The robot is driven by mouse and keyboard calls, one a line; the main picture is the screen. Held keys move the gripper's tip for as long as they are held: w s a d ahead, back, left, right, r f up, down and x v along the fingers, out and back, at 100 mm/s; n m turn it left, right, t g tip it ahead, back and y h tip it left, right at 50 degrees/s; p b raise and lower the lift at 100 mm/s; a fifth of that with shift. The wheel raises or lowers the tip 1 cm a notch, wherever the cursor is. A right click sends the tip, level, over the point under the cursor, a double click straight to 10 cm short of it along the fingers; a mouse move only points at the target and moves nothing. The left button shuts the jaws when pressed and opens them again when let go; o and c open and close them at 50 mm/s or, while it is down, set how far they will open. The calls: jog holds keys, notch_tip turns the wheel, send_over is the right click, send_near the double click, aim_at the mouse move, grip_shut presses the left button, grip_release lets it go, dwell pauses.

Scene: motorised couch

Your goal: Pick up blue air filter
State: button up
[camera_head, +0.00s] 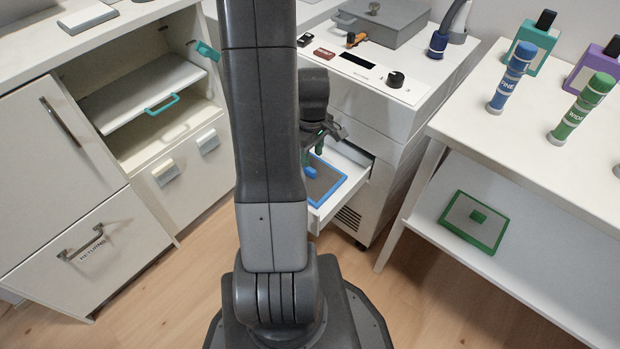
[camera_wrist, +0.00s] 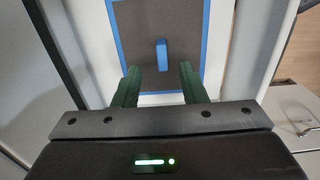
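The blue air filter (camera_head: 325,184) lies in a pulled-out white drawer (camera_head: 343,196) of the white machine. It is a flat dark grey panel with a blue frame. In the wrist view the blue air filter (camera_wrist: 211,40) has an upright blue grip tab (camera_wrist: 162,55) at its middle. My gripper (camera_head: 321,138) is over the drawer and partly hidden behind my arm in the head view. In the wrist view my gripper (camera_wrist: 160,75) has its two green fingers apart, one each side of the tab's line, with nothing between them. I cannot tell its height above the filter.
The drawer's white walls surround the filter. A white table (camera_head: 450,130) at right holds a blue bottle (camera_head: 511,78) and a green bottle (camera_head: 582,108). A green-framed filter (camera_head: 474,222) lies on its lower shelf. A cabinet (camera_head: 60,140) with a teal-handled tray (camera_head: 140,92) stands at left.

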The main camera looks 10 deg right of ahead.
aim_at(310, 168)
jog(key=shift+w+a+f+b, duration=0.15)
jog(key=shift+f+b, duration=0.4)
jog(key=shift+f, duration=0.85)
jog(key=shift+a+f+b, duration=0.1)
jog(key=shift+f+b, duration=0.4)
jog(key=shift+f, duration=0.85)
grip_shut()
